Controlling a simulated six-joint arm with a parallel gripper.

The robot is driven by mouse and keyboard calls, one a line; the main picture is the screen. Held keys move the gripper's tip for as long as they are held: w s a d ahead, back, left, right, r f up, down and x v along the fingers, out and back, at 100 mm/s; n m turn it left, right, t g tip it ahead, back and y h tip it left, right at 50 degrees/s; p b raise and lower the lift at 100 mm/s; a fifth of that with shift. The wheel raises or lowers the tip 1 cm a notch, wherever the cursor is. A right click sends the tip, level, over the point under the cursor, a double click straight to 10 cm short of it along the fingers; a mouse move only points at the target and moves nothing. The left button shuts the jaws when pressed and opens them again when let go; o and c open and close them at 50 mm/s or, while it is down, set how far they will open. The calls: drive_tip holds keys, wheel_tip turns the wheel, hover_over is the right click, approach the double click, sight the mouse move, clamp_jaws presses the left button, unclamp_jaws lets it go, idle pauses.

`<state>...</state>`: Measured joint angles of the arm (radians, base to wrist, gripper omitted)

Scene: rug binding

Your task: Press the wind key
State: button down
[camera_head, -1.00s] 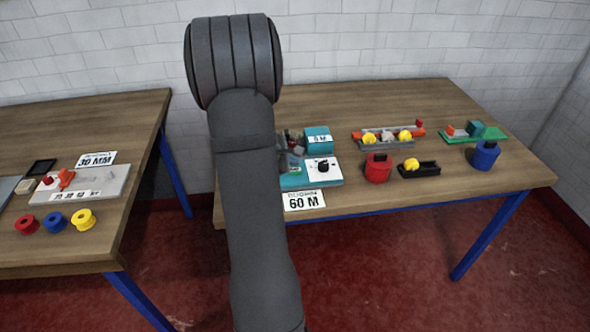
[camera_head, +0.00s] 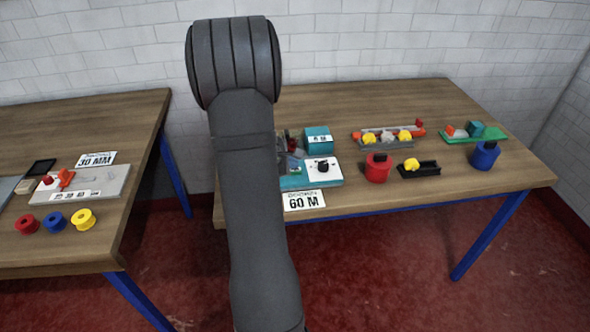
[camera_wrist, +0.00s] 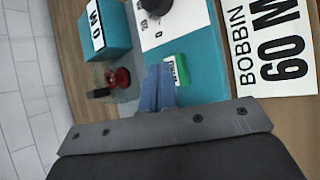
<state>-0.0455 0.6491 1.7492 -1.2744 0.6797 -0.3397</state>
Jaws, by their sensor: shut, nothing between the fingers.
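The bobbin winder has a teal base (camera_head: 297,183), a teal box (camera_head: 318,132) and a white panel (camera_head: 332,175) with a black knob (camera_head: 323,165). In the wrist view, a small green key (camera_wrist: 176,60) with a white marked side sits on the teal base (camera_wrist: 203,75); it looks like the wind key. My gripper (camera_wrist: 160,72) is shut and empty, its bluish fingers just left of the green key. I cannot tell whether they touch it. In the head view my arm hides the gripper and part of the winder.
A red knob-like part (camera_wrist: 118,78) stands left of the fingers. The "BOBBIN 60 M" card (camera_head: 303,200) lies at the table's front edge. A red weight (camera_head: 377,170), a black tray (camera_head: 419,172) and a blue weight (camera_head: 485,156) stand to the right. Another table (camera_head: 140,150) is at left.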

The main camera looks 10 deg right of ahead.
sight(292, 171)
drive_tip(key=shift+f, duration=0.45)
idle(0.6)
drive_tip(key=shift+r, duration=0.9)
drive_tip(key=shift+r, duration=2.5)
wheel_tip(292, 171, up, 4)
drive_tip(key=shift+f, duration=0.1)
